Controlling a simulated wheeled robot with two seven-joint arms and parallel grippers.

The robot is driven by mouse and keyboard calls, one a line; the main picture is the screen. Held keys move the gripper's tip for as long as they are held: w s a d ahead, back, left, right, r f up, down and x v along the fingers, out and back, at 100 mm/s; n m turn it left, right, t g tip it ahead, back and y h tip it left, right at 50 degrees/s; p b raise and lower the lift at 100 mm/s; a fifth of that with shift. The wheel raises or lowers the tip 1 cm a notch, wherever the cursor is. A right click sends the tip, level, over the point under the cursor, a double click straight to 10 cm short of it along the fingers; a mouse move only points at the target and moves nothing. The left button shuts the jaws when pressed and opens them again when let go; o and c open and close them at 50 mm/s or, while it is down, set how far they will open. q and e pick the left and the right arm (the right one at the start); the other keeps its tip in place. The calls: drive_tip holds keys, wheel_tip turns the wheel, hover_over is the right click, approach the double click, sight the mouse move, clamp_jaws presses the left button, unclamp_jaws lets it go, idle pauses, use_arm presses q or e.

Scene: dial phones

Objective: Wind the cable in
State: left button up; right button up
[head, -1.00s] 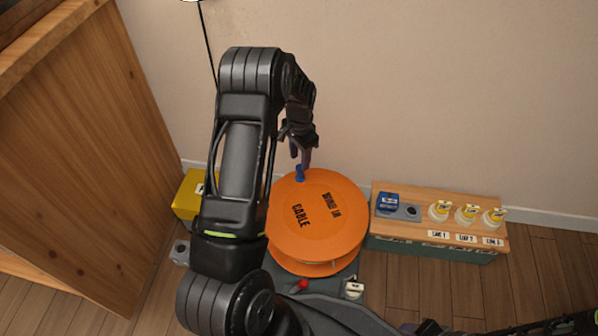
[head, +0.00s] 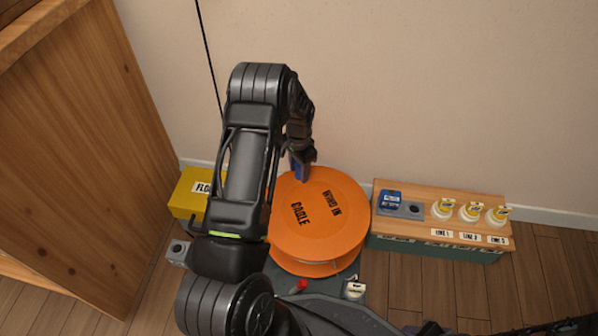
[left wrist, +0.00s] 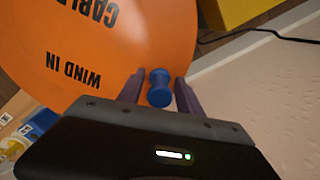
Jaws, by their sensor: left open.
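The orange cable reel (head: 335,205) lies flat, its top marked "CABLE" and "WIND IN". It also shows in the left wrist view (left wrist: 90,50). A blue crank knob (left wrist: 159,88) stands at the reel's rim, between the fingers of my left gripper (left wrist: 158,93). The fingers are open, one on each side of the knob, with a gap showing. In the head view my left gripper (head: 300,165) is at the far left edge of the reel and mostly hides the knob. My right gripper cannot be made out.
A yellow box (head: 188,195) stands left of the reel, partly behind my arm. A wooden-topped bench (head: 420,228) to the right carries a blue device (head: 390,200) and several yellow-white plugs (head: 470,210). A red knob (head: 299,286) sits in front. A wooden cabinet (head: 75,150) stands left.

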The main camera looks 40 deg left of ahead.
use_arm(q)
drive_tip(key=shift+c, duration=0.4)
clamp_jaws()
idle(1.0)
